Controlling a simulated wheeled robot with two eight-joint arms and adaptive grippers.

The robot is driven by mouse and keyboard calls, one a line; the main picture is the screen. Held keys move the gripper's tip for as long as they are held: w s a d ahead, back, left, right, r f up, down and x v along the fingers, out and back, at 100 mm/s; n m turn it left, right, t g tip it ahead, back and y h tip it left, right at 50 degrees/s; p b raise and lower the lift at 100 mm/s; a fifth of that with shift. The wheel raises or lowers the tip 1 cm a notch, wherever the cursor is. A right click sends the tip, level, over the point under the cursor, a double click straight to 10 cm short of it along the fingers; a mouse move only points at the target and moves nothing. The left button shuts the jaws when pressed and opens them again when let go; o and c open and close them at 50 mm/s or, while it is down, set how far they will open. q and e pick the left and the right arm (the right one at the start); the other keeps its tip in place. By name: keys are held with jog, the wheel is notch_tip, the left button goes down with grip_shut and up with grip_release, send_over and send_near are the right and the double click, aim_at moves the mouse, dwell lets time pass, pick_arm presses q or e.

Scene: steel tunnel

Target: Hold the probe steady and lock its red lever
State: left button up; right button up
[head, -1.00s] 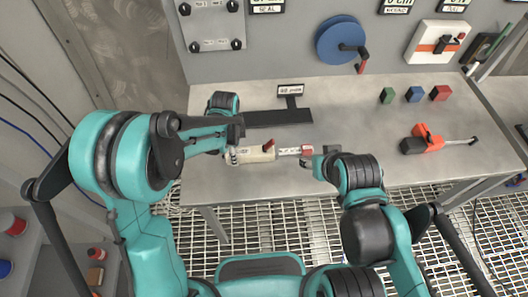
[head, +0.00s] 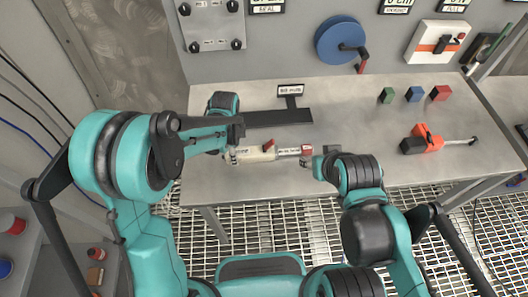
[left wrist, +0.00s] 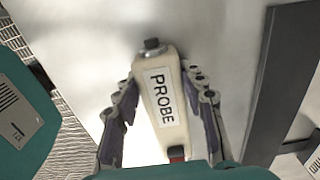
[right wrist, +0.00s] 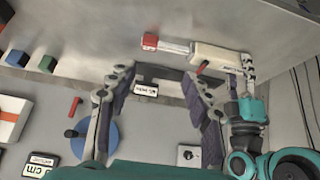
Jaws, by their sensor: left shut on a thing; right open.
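The probe (head: 250,154) is a cream body with a red lever (head: 268,146), a labelled strip on its right and a red end block (head: 306,152). My left gripper (left wrist: 165,92) is shut around the body, with the word PROBE facing its wrist camera. The probe lies level near the table's front edge; I cannot tell whether it touches the table. My right gripper (right wrist: 158,78) is open and empty. In the head view it is just right of the red end block. The right wrist view shows the lever (right wrist: 202,67) sticking out from the body, beyond the fingers.
A dark T-shaped bar (head: 278,118) with a label lies behind the probe. Green, blue and red blocks (head: 414,94) stand at the back right. An orange and black tool (head: 428,142) lies at the right. A blue wheel (head: 340,40) is on the back panel.

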jog(key=shift+w, duration=0.1)
jog(key=c, duration=1)
jog(key=shift+w+m+g, duration=0.2)
jog(key=shift+m+g, duration=0.1)
jog(key=shift+m, duration=0.2)
grip_shut()
jog(key=shift+w+d+f+m+g+y, duration=0.7)
jog(key=shift+w+f+m+g+y, duration=0.7)
jog(key=shift+w+m, duration=1.2)
jog(key=shift+w+d+f+m+g+y, duration=0.75)
jog(key=shift+w+m+y, duration=1.2)
jog(key=shift+m, duration=1.1)
jog(key=shift+w+d+f+m+g+y, duration=0.6)
jog(key=shift+w+f+m+g+y, duration=0.8)
jog(key=shift+w+m, duration=1.25)
jog(key=shift+s+r+t, duration=0.15)
jog(key=shift+s+t, duration=0.05)
jog(key=shift+t, duration=0.05)
